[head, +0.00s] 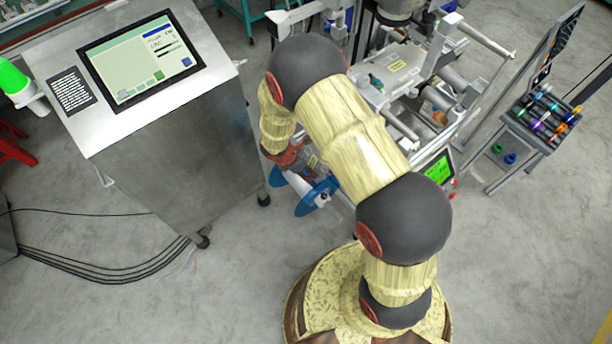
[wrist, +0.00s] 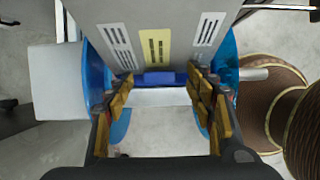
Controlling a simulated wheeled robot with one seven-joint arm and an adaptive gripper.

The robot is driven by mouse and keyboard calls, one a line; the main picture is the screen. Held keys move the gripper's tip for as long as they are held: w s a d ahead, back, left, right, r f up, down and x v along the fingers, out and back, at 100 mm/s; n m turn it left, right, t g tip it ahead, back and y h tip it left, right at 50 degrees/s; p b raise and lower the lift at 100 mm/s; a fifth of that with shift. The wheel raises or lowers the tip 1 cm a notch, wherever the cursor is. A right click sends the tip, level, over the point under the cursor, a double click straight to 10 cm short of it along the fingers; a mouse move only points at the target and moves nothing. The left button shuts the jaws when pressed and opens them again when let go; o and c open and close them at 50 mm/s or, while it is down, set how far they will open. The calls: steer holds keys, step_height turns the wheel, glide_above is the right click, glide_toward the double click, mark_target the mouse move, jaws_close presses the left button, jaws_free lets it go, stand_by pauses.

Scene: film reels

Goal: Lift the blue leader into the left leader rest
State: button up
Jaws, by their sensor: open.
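A short blue strip (wrist: 163,78), which looks like the blue leader, shows in the wrist view at the lower edge of a grey panel (wrist: 190,15). My gripper (wrist: 160,90) is open, with its yellow-padded fingers on either side of the strip. I cannot tell whether the pads touch it. A pale roll sits behind, between two blue reel discs (wrist: 229,60). In the head view a blue disc (head: 315,198) shows below my wrist. My arm hides the fingertips and the strip there. I cannot make out the left leader rest.
A steel console (head: 180,140) with a screen stands at the left. A frame machine with rollers (head: 400,70) stands behind my arm. A rack of coloured spools (head: 545,115) is at the right. Cables (head: 100,262) lie on the floor at lower left.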

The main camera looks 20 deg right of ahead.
steer(key=shift+w+d+f, duration=0.1)
steer(key=shift+f, duration=0.35)
steer(key=shift+r, duration=0.1)
steer(key=shift+c, duration=1.1)
steer(key=c, duration=1.1)
steer(key=shift+c, duration=0.3)
